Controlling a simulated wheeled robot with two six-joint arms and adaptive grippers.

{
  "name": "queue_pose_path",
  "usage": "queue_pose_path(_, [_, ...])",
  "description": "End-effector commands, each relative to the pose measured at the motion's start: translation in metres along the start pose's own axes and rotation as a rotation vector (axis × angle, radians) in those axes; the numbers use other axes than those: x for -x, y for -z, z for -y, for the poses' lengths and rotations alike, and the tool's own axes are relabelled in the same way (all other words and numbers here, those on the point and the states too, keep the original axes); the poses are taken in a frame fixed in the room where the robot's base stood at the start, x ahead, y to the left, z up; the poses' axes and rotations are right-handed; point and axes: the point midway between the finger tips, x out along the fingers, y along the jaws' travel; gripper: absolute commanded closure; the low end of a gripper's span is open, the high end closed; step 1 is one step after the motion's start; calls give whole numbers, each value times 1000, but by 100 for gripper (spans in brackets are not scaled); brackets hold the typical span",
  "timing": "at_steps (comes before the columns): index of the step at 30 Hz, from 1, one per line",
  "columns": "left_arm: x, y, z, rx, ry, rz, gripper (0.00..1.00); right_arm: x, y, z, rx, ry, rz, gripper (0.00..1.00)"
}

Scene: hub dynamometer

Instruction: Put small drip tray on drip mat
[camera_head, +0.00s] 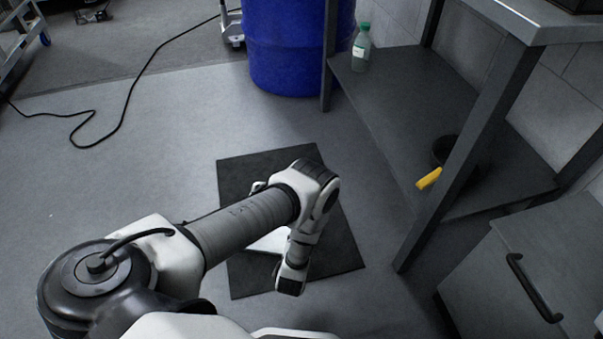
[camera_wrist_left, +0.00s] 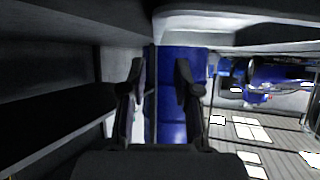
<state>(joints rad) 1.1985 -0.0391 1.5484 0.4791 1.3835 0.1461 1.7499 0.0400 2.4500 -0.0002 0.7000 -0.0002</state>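The black drip mat (camera_head: 335,245) lies flat on the grey floor. A flat white piece (camera_head: 268,242) shows over the mat, partly hidden under my left arm; it looks like the small drip tray, but I cannot tell whether it rests on the mat. My left arm reaches across the mat, its wrist bent back, and mostly hides the gripper in the head view. In the left wrist view my left gripper (camera_wrist_left: 161,95) has its fingers apart, with nothing held between them. My right gripper is not in view.
A blue barrel (camera_head: 290,50) stands beyond the mat. A shelf rack (camera_head: 400,110) on the right holds a green-capped bottle (camera_head: 361,50) and a yellow-handled item (camera_head: 429,178). A grey cabinet (camera_head: 520,270) stands at the lower right. A black cable (camera_head: 125,110) crosses the open floor.

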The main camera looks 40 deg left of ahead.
Motion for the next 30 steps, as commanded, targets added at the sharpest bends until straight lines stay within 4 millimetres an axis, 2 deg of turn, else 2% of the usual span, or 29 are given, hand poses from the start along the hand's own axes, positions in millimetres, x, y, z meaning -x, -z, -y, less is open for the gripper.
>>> queue_pose_path(1, [12,3,0,-2,-1,2,69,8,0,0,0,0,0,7])
queue_pose_path(6, [27,2,1,-17,-8,44,69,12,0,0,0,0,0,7])
queue_pose_path(8, [36,3,3,-52,-24,135,69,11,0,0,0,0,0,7])
queue_pose_path(10, [61,4,7,-116,-58,305,69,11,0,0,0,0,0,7])
queue_pose_path(11, [78,4,11,-148,-75,394,69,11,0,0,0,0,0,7])
queue_pose_path(16, [209,15,35,-324,-203,873,69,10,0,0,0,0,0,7])
queue_pose_path(18, [248,19,43,-366,-240,985,69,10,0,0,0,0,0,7])
queue_pose_path(19, [258,21,46,-377,-250,1014,69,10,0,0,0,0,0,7])
queue_pose_path(21, [270,22,48,-392,-264,1049,69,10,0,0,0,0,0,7])
queue_pose_path(28, [272,23,49,-393,-264,1052,69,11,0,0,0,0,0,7])
queue_pose_path(30, [275,29,49,-392,-263,1051,69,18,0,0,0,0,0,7])
